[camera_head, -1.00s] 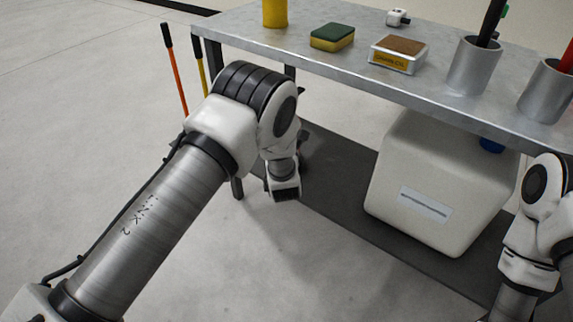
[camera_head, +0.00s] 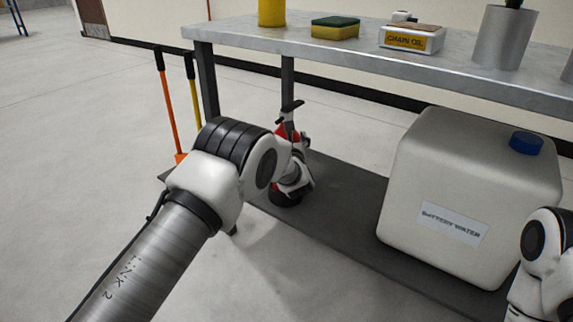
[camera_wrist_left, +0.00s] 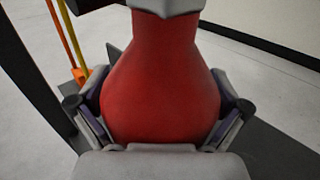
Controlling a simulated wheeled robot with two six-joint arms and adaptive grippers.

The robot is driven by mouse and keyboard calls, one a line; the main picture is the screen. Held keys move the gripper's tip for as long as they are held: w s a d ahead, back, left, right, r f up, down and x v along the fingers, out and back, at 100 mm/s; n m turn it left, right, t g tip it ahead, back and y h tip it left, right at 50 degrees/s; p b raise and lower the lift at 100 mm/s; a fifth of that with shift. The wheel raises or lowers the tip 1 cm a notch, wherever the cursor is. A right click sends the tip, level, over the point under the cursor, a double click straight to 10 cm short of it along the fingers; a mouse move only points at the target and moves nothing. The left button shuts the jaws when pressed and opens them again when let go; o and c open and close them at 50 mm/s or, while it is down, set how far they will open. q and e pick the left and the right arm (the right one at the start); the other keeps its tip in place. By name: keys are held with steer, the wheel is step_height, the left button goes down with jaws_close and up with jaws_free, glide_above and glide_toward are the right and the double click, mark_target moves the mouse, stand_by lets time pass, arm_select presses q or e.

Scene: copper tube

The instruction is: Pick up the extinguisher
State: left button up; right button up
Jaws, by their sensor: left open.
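The red extinguisher (camera_wrist_left: 160,85) fills the middle of the left wrist view, upright, with its grey collar at the top edge. In the head view only its black handle and a strip of red body (camera_head: 284,131) show behind my left wrist, under the table. My left gripper (camera_wrist_left: 160,112) is open, with one finger on each side of the red body. I cannot tell whether the fingers touch it.
A metal table (camera_head: 380,62) stands over a dark lower shelf (camera_head: 345,205). A large white battery water container (camera_head: 465,190) stands on the shelf to the right. Orange (camera_head: 168,100) and yellow (camera_head: 195,100) handled tools stand left of the table. A table leg (camera_head: 207,85) is close to my left arm.

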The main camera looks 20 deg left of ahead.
arm_select(q)
steer(key=c, duration=1.7)
steer(key=shift+r, duration=0.2)
